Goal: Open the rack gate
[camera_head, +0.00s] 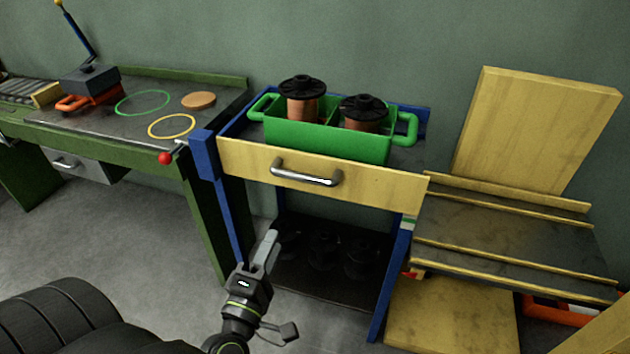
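The rack gate (377,187) is a pale wooden panel across the front of a blue-framed rack (235,210). It stands upright and looks closed. A curved metal handle (306,175) is fixed to its face, left of the middle. My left gripper (271,242) is in front of the rack, below and a little left of the handle, pointing up and away. It appears apart from the handle and holds nothing that I can see. Its fingers are seen nearly edge-on, so their gap is unclear. My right gripper is out of view.
Behind the gate, a green crate (325,143) holds two copper spools (303,100) with black flanges. Dark spools (323,250) sit on the shadowed lower shelf. A green workbench (120,135) with a red-knobbed lever (166,158) stands left; a wooden-railed table (510,232) stands right.

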